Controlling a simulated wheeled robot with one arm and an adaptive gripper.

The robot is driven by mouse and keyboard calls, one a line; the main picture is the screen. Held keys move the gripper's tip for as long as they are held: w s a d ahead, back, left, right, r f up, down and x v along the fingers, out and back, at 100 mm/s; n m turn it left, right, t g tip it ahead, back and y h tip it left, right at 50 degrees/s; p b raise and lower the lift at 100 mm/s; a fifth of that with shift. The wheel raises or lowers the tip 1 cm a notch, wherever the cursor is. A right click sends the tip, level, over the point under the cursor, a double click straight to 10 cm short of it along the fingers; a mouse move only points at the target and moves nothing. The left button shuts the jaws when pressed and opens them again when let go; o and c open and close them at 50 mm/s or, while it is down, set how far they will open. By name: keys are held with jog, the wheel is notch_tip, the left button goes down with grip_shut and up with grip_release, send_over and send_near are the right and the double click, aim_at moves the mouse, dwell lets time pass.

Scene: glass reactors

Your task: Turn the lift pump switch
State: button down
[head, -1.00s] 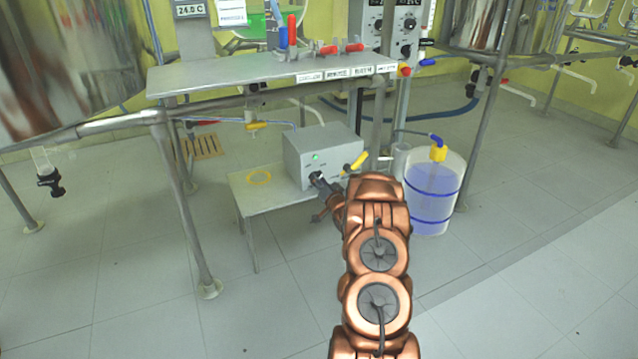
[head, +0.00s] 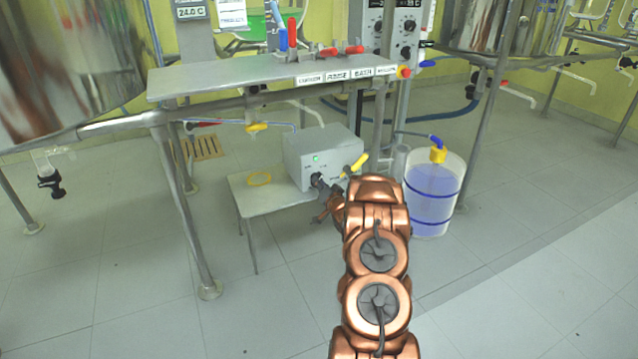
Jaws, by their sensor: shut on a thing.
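A grey box (head: 305,155) with a small lit green light (head: 316,158) on its front stands on a low white table. My gripper (head: 318,183) is at the lower front of this box, below the green light. It is shut on a small dark switch there, which the fingers mostly hide. The switch's exact angle cannot be made out. My copper-coloured arm reaches up from the bottom of the view to the box.
A yellow-handled valve (head: 356,164) is just right of the box, close to my gripper. A bucket of blue liquid (head: 432,205) stands further right. The low table (head: 270,196) carries a yellow ring (head: 260,178). The floor in front is clear.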

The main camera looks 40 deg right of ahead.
jog(key=n+p, duration=0.9)
jog(key=n, duration=0.2)
jog(key=shift+p, duration=0.4)
dwell(0.4)
jog(key=c, duration=1.1)
grip_release()
jog(key=shift+v, duration=6)
